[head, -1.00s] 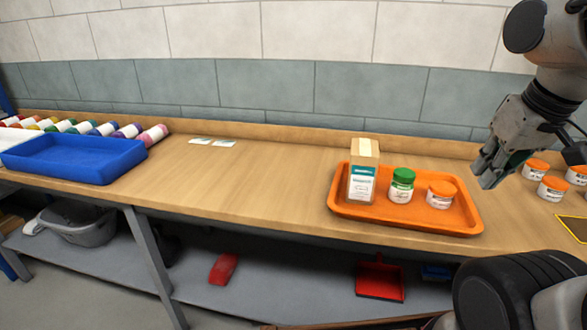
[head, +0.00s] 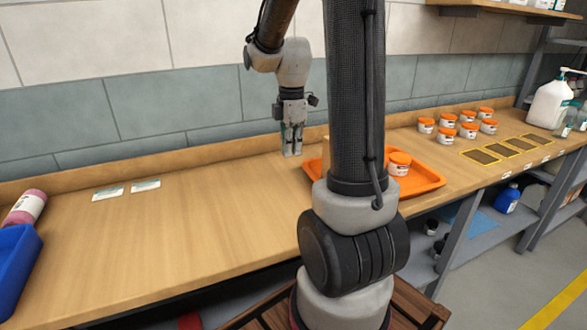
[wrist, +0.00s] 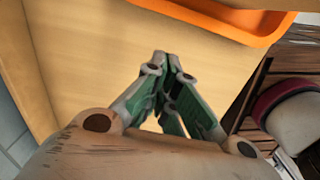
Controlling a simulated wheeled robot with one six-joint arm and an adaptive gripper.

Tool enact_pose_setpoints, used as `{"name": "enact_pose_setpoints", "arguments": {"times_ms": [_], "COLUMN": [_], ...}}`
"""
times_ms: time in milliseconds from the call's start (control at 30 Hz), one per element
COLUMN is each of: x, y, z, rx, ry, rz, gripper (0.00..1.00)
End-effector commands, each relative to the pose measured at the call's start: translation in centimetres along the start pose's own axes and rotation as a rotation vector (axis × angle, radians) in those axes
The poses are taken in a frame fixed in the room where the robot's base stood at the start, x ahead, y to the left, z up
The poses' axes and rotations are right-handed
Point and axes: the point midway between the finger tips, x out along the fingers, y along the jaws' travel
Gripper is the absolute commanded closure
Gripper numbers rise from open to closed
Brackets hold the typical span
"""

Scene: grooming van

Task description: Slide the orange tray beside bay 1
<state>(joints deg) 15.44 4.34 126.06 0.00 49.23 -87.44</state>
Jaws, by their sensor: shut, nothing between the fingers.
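The orange tray (head: 425,182) lies on the wooden bench, its middle hidden behind my arm. On it I see an orange-lidded white jar (head: 399,163) and a sliver of a cardboard box (head: 318,146). The green-lidded jar is hidden. My gripper (head: 292,153) points down just left of the tray, shut and empty, low over the bench. In the wrist view the closed fingertips (wrist: 165,62) are apart from the tray's edge (wrist: 250,22). Yellow-bordered dark bays (head: 503,148) lie on the bench to the right of the tray; I cannot read which is bay 1.
Several orange-lidded jars (head: 448,134) stand behind the bays. A white pump bottle (head: 549,102) is at far right. A blue tray (head: 15,265) is at far left.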

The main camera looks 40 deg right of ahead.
Motion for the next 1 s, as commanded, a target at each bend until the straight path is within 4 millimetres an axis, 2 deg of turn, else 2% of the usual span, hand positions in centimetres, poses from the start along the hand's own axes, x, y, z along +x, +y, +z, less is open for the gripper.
{"name": "enact_pose_setpoints", "arguments": {"times_ms": [167, 267, 600, 800, 1000], "x": [1.7, 3.4, 10.6, 10.4, 10.4], "y": [0.2, 0.1, 0.1, 0.2, 0.3], "z": [0.2, 0.2, 0.2, 3.1, 4.1], "rx": [-0.028, -0.028, -0.026, -0.022, -0.025], "ry": [0.0, 0.0, 0.0, 0.0, 0.0], "rz": [-0.01, -0.012, -0.012, -0.007, -0.006], "gripper": [1.0, 1.0, 1.0, 1.0, 1.0]}}
